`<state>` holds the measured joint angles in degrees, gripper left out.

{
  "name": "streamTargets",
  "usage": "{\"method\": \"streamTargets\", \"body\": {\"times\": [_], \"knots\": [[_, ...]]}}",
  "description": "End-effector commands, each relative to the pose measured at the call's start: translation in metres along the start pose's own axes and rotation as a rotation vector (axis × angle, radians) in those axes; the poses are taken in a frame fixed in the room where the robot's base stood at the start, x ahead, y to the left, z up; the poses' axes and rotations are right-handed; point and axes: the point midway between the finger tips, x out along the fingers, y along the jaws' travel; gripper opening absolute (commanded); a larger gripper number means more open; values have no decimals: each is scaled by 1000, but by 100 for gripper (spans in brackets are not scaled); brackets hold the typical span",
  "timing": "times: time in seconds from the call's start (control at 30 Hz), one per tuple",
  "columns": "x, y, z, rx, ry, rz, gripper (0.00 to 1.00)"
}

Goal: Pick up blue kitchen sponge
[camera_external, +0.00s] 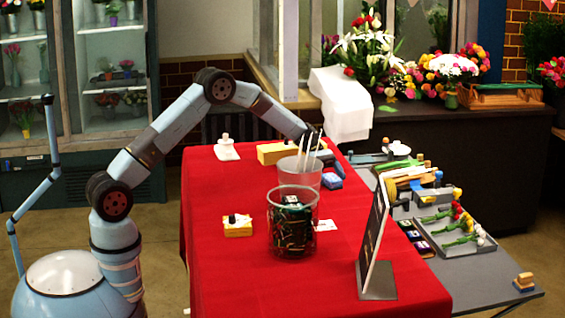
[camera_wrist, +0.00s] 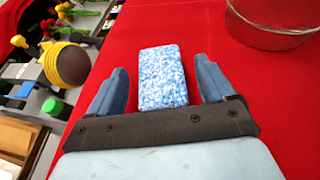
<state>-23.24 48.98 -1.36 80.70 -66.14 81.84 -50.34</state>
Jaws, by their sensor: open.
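The blue kitchen sponge (camera_wrist: 160,76) is a speckled blue and white block lying on the red cloth in the wrist view. My gripper (camera_wrist: 162,68) is open, with one dark blue finger on each side of the sponge and a gap at both sides. Whether the fingertips are down at the sponge's height I cannot tell. In the external view, my arm reaches over the far part of the red table. A small blue block (camera_external: 331,181) by the right edge there looks like the sponge; the fingers are not clear in that view.
A clear container (camera_external: 300,172) stands close by the sponge, and a glass jar with dark contents (camera_external: 292,222) stands nearer. A dark upright panel (camera_external: 374,245) is at the front right. A grey side table (camera_external: 480,270) holds flowers and tools. The red cloth's left part is mostly clear.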

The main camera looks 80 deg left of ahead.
Motion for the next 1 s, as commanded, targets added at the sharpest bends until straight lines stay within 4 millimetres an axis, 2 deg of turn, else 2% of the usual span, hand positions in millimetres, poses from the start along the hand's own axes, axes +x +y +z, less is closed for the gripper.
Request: {"method": "streamTargets", "body": {"times": [0.1,0.2,0.43,1.0], "knots": [[17,0,1,0,0,-1,83],[24,0,1,0,1,0,83],[25,0,1,0,0,1,82],[25,0,1,0,0,1,28]]}}
